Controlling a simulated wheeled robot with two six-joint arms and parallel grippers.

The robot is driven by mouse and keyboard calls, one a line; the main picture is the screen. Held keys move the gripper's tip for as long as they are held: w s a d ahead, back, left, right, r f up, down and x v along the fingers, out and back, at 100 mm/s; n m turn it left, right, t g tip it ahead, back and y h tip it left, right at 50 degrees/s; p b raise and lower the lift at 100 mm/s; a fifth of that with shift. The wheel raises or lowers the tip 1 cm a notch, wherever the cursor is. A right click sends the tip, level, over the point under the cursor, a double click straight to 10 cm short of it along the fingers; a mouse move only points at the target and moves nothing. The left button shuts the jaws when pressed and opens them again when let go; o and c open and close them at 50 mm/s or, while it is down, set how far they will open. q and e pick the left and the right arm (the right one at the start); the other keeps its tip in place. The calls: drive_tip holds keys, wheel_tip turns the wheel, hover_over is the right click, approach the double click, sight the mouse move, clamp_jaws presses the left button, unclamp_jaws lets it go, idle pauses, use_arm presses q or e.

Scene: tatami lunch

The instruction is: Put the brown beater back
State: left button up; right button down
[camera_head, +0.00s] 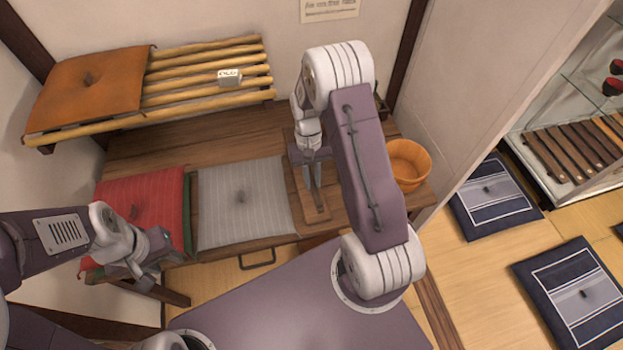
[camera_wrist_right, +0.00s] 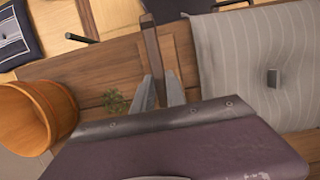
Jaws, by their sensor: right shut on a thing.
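The brown beater (camera_wrist_right: 152,50) is a narrow brown wooden bar in the right wrist view. My right gripper (camera_wrist_right: 160,90) is shut on it, with the bar running away from between the fingers. In the head view my right gripper (camera_head: 313,182) points down over the wooden bench, just right of the grey striped cushion. Its fingers and the arm hide part of the beater, and I cannot tell whether it touches the bench. My left gripper (camera_head: 150,268) is empty and looks open, in front of the red cushion.
A grey striped cushion (camera_head: 240,205) and a red cushion (camera_head: 130,212) lie on the bench (camera_head: 165,150). An orange-brown wooden tub (camera_head: 409,164) stands at its right end. A slatted rack (camera_head: 205,85) behind holds an orange cushion (camera_head: 88,85). Blue cushions (camera_head: 492,192) lie on the floor at right.

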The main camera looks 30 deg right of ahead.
wheel_tip(320, 180, down, 4)
drive_tip(key=b, duration=0.3)
drive_tip(key=shift+w+a+f, duration=0.1)
drive_tip(key=shift+f, duration=0.05)
drive_tip(key=shift+f+b, duration=0.8)
drive_tip(key=shift+f, duration=0.55)
drive_tip(key=c, duration=1.3)
unclamp_jaws()
drive_tip(key=v, duration=0.9)
drive_tip(key=shift+r+p, duration=0.1)
drive_tip(key=shift+p, duration=0.3)
